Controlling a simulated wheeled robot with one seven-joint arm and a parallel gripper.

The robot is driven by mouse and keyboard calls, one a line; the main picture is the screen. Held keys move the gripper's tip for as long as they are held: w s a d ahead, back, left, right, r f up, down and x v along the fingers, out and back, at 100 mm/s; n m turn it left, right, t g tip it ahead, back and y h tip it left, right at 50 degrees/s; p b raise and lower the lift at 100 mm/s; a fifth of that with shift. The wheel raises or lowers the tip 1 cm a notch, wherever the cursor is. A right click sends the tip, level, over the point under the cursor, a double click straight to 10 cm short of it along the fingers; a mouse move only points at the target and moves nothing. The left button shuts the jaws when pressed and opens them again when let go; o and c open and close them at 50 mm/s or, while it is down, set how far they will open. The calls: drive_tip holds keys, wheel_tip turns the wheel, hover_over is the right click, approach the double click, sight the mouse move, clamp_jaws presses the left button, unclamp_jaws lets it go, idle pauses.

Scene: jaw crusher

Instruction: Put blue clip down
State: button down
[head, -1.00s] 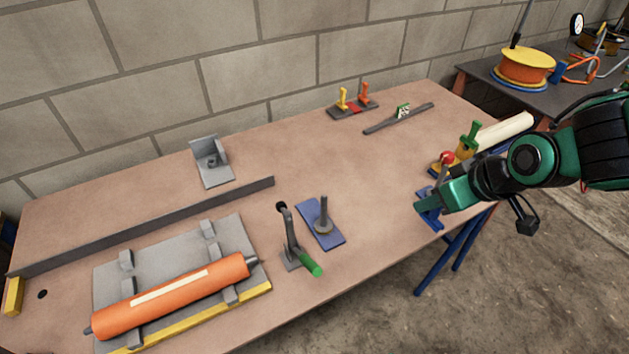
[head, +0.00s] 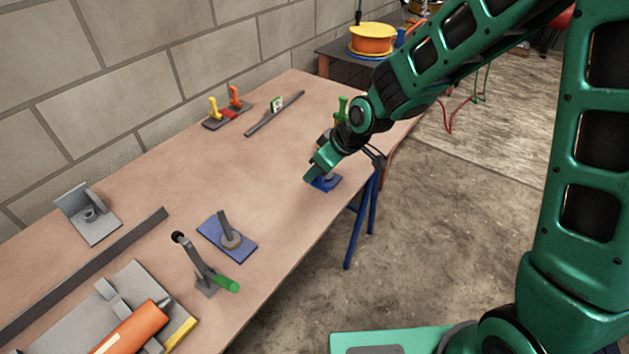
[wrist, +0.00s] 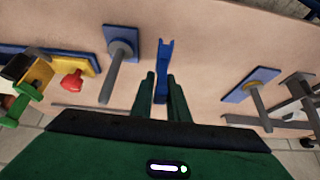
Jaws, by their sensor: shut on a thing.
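The blue clip (wrist: 164,62) is a narrow upright-looking blue piece between my fingertips in the wrist view. My gripper (wrist: 161,92) is shut on it; in the head view my gripper (head: 312,172) is near the table's front right edge. A second blue pegged plate (wrist: 246,86) is to the right.
The second pegged plate (head: 213,233) and a green-handled lever (head: 205,277) stand at the table's near part. A yellow block with a red knob (wrist: 72,82) is beyond the first plate. Bare tabletop (head: 240,165) lies in the middle, with a steel bar (head: 275,114) further back.

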sight(314, 181)
drive_tip(key=shift+w+f, duration=0.35)
drive_tip(key=shift+w, duration=0.15)
drive_tip(key=shift+f, duration=2)
drive_tip(key=c, duration=1.7)
unclamp_jaws()
drive_tip(key=v, duration=1.2)
drive_tip(key=shift+r, duration=0.1)
